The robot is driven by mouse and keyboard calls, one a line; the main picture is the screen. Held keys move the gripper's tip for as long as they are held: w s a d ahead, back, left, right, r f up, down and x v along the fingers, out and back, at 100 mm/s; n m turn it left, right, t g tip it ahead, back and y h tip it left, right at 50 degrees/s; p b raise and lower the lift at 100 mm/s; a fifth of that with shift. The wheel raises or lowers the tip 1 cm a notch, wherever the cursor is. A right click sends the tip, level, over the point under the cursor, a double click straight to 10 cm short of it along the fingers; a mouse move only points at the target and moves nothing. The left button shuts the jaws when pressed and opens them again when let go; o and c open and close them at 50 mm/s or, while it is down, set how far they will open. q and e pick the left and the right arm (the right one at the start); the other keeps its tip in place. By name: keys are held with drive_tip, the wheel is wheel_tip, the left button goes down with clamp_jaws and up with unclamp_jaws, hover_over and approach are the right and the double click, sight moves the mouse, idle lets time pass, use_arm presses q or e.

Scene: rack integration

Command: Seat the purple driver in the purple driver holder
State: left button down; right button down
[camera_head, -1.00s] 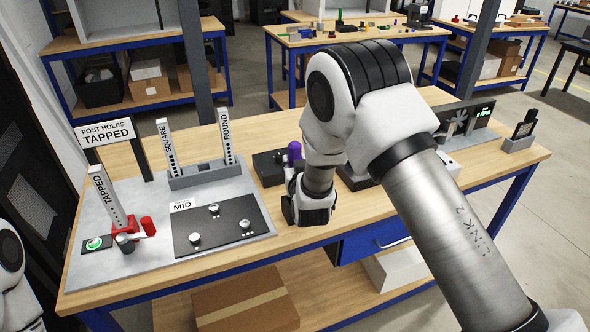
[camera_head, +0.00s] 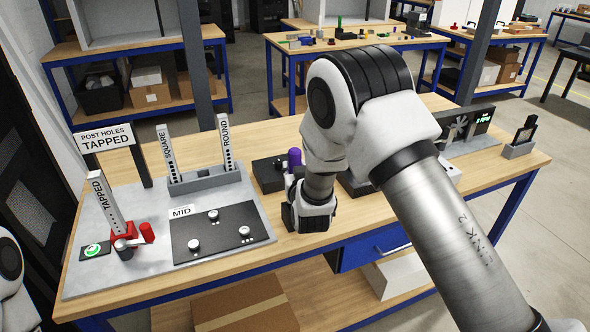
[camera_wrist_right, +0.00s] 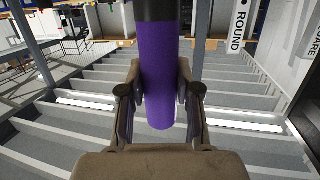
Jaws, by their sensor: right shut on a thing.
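The purple driver (camera_head: 294,158) shows in the head view as a short upright purple piece just behind my right gripper (camera_head: 297,207). In the right wrist view the purple driver (camera_wrist_right: 160,75) stands between both fingers of my right gripper (camera_wrist_right: 160,92), which is shut on it. A dark collar shows at its top and its rounded purple end sits at the fingers. A dark block (camera_head: 267,174) is beside the driver on its left; I cannot tell whether it is the purple holder. My wrist hides the table under the driver. My left gripper is out of view.
A grey plate (camera_head: 100,275) on the left carries the MID board (camera_head: 215,232), a red clamp (camera_head: 130,238) and labelled posts (camera_head: 225,143). A display unit (camera_head: 470,130) and a small stand (camera_head: 521,140) are at the right. The wooden tabletop is clear at the front middle.

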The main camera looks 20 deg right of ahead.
idle(0.5)
drive_tip(key=shift+f+b, duration=3.1)
drive_tip(key=shift+f, duration=0.45)
drive_tip(key=c, duration=0.7)
unclamp_jaws()
drive_tip(key=shift+c, duration=0.2)
drive_tip(key=shift+r, duration=0.1)
drive_tip(key=shift+s, duration=0.1)
drive_tip(key=v, duration=1.1)
drive_tip(key=shift+s+a+r, duration=0.1)
drive_tip(key=shift+s, duration=0.3)
